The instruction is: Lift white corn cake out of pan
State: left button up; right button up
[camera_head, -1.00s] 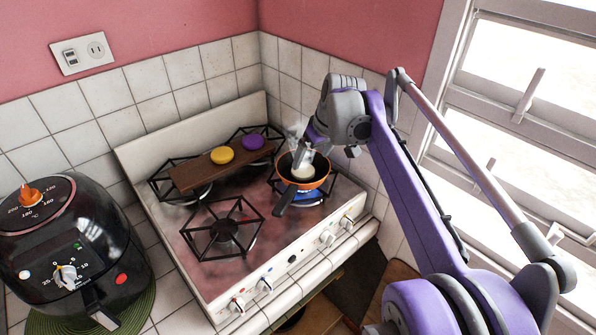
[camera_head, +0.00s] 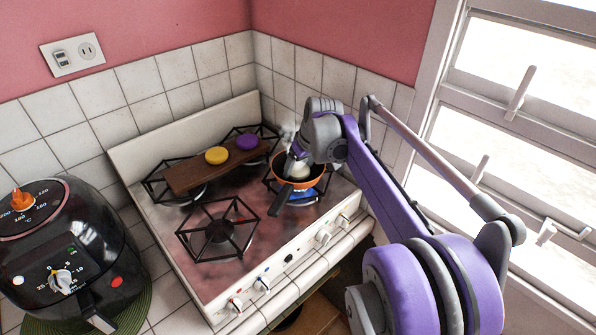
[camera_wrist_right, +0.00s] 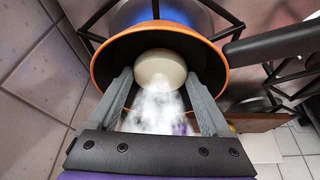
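The white corn cake (camera_wrist_right: 160,68) lies in an orange-rimmed dark pan (camera_wrist_right: 106,50) in the right wrist view. My right gripper (camera_wrist_right: 159,76) reaches into the pan with its fingers apart, one on either side of the cake's near part. The fingertips are very close to the cake's edges; I cannot make out firm contact. My left gripper is not in view.
A wooden board (camera_head: 190,177) with a yellow cake (camera_head: 216,155) and a purple cake (camera_head: 247,142) lies across the left and rear burners. The front left burner (camera_head: 219,230) is bare. A blue flame (camera_head: 302,196) burns under the pan. A black air fryer (camera_head: 75,245) stands left; tiled walls border the stove.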

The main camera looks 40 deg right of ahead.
jog(key=c, duration=0.8)
jog(key=shift+r, duration=0.1)
